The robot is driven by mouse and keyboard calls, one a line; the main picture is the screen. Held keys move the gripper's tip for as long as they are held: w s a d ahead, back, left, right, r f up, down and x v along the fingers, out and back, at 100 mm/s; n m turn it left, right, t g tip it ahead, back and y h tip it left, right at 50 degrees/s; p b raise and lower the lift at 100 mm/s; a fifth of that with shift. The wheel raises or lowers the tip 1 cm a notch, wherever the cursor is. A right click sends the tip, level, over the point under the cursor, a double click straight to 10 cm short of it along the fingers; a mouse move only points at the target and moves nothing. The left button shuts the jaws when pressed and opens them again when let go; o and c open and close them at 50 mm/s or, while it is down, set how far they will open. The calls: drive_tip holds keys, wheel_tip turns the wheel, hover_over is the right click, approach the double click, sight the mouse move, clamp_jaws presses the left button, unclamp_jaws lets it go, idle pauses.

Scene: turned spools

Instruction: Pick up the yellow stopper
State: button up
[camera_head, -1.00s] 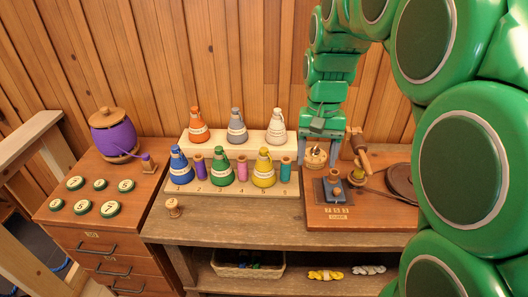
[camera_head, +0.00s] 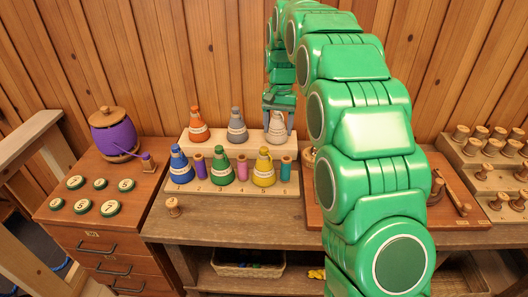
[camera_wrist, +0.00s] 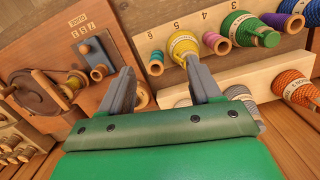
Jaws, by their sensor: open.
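The yellow stopper, a cone with a pale label band, stands upright in the front row of the stepped wooden rack (camera_head: 235,190). I see the yellow cone (camera_head: 264,168) in the head view, between the pink and teal spools. It also shows in the wrist view (camera_wrist: 184,45), beyond the right finger's tip. My gripper (camera_head: 278,126) is open and points down over the rack's back row, behind the yellow cone. In the head view its fingers appear on either side of the white cone (camera_head: 277,128); contact cannot be told. In the wrist view the gripper (camera_wrist: 160,66) shows nothing held between its fingertips.
Close by stand the teal spool (camera_head: 286,168), pink spool (camera_head: 242,168), green cone (camera_head: 221,168) and grey cone (camera_head: 237,127). A small wooden spool (camera_head: 173,206) stands on the bench at front left. My arm hides much of the board to the right.

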hover_over(264, 148)
drive_tip(key=f, duration=0.4)
drive_tip(key=shift+w+d+f, duration=0.1)
drive_tip(key=shift+w+f, duration=0.25)
drive_tip(key=shift+w, duration=0.05)
drive_tip(key=shift+s+f, duration=0.2)
drive_tip(key=shift+f, duration=1.75)
drive_tip(key=shift+s+f, duration=0.2)
drive_tip(key=shift+f, duration=1.75)
drive_tip(key=c, duration=1.1)
drive_tip(key=shift+r, duration=0.1)
